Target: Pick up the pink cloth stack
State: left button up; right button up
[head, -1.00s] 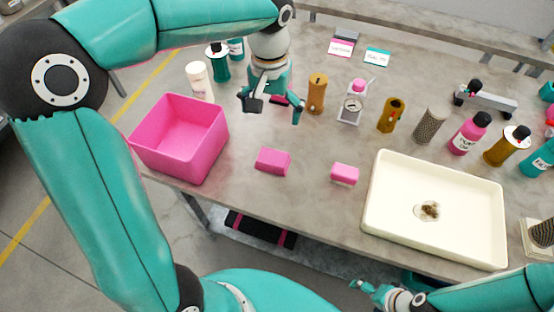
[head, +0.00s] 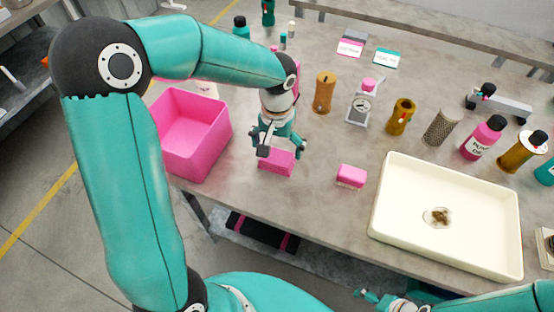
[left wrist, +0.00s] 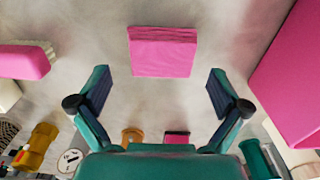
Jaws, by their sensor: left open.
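The pink cloth stack (head: 275,165) lies on the grey bench, between the pink bin and a pink brush. In the left wrist view the cloth stack (left wrist: 163,52) shows its layered edge and lies ahead of the fingertips, centred between their lines. My left gripper (head: 283,149) is open and empty, above and just behind the stack in the head view, covering part of its far edge. In the left wrist view its fingers (left wrist: 158,82) are spread wider than the stack, with bare bench between them. My right gripper (head: 377,297) shows only partly at the bottom edge; its jaws are unclear.
The pink bin (head: 190,138) stands close on the left. The pink brush (head: 351,177) lies to the right, before a cream tray (head: 447,263). Bench between stack and brush is clear.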

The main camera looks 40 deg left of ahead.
aim_at(277, 157)
pick_arm(q)
jog(key=shift+w+a+f+p, duration=0.1)
jog(key=shift+w+f+p, duration=0.05)
jog(key=shift+f, duration=1.2)
jog(key=shift+w+a+f+p, duration=0.1)
jog(key=shift+f+p, duration=0.05)
jog(key=shift+f, duration=1.2)
jog(key=shift+c, duration=0.2)
jog(key=c, duration=0.7)
jog(key=shift+o, duration=0.2)
jog(key=shift+r, duration=0.1)
notch_tip(277, 157, up, 20)
jog(key=shift+f+p, duration=0.1)
jog(key=shift+p, duration=0.25)
